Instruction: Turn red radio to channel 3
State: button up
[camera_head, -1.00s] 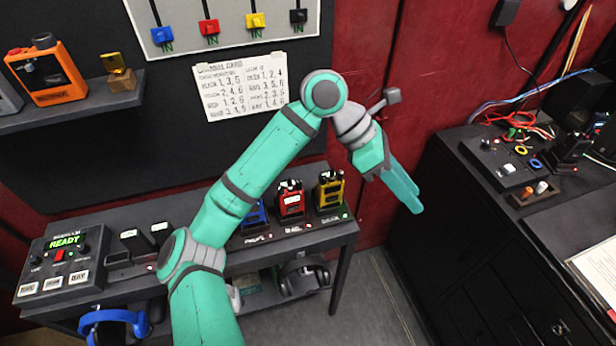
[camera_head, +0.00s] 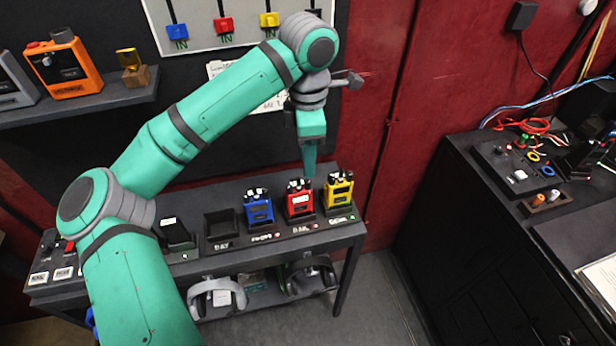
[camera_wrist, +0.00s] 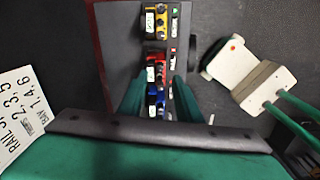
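The red radio (camera_head: 299,204) stands upright in its dock on the dark shelf, between the blue radio (camera_head: 258,211) and the yellow radio (camera_head: 338,194). My gripper (camera_head: 310,170) points down above and slightly behind the red radio and holds nothing visible. In the wrist view its two teal fingers (camera_wrist: 160,98) stand apart, with the row of radios beyond and between them. I see no contact with a radio. The red radio's channel setting is too small to read.
An empty dock (camera_head: 221,226) and a black device (camera_head: 177,235) sit left of the blue radio. Headsets hang under the shelf (camera_head: 345,232). A written card (camera_wrist: 14,112) is on the wall, partly hidden by my arm in the head view. A dark cabinet (camera_head: 470,230) stands at the right.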

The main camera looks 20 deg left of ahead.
aim_at(308, 181)
notch_tip(308, 181, down, 7)
jog(key=shift+f, duration=0.1)
dwell(0.4)
grip_shut()
